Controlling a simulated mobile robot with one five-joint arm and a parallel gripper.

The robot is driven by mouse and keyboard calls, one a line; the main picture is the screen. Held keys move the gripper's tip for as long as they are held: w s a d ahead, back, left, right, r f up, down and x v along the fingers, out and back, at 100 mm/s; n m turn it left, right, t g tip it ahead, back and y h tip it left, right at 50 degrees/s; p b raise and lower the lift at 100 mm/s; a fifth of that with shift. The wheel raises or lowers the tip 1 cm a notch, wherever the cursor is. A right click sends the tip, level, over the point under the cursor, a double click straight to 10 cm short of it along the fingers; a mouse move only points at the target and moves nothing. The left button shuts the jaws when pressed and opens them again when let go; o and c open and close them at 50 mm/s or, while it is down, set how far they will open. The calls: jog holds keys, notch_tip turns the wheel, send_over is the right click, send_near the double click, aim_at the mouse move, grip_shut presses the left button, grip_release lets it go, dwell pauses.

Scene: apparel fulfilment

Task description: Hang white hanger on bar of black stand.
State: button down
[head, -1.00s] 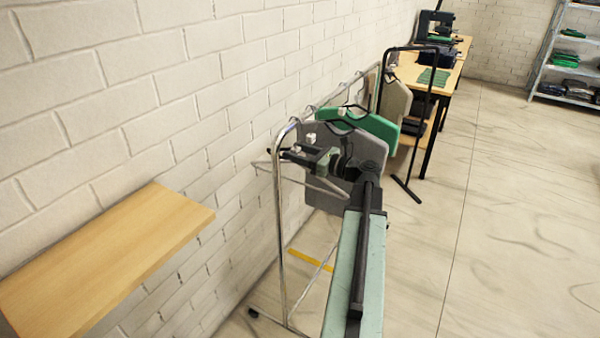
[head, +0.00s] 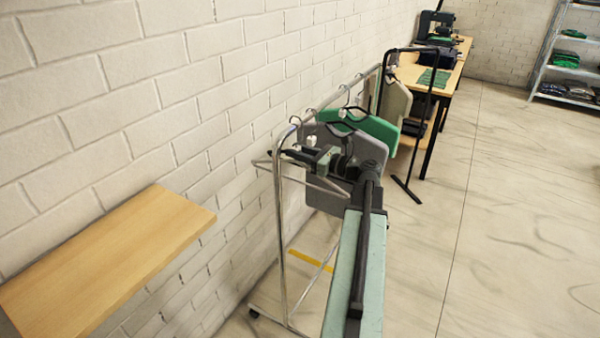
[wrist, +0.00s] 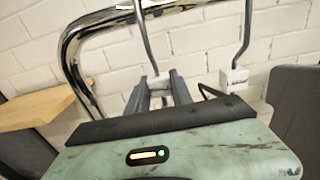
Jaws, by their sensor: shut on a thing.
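The white hanger (head: 325,187) is a thin pale bar with sloping arms, seen below my gripper near the end of a chrome rack. My gripper (head: 290,152) is shut on its neck. In the wrist view, the fingers (wrist: 160,90) close around the hanger's neck and its hook rises up to the chrome rail. I cannot tell whether the hook is over that rail. The black stand (head: 433,95), with a bar across its top, stands apart on the floor beyond the rack.
The chrome rack (head: 281,230) stands along the brick wall and carries green (head: 370,122), grey (head: 322,195) and cream garments close to my arm. A wooden shelf (head: 110,255) juts out at left. A work table (head: 450,75) stands behind the stand. The floor at right is clear.

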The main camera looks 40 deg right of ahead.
jog(key=shift+r+p, duration=1)
jog(key=shift+r, duration=0.2)
jog(key=shift+s+f, duration=0.1)
jog(key=shift+v, duration=2.95)
jog(key=v, duration=2.8)
jog(key=shift+f, duration=0.1)
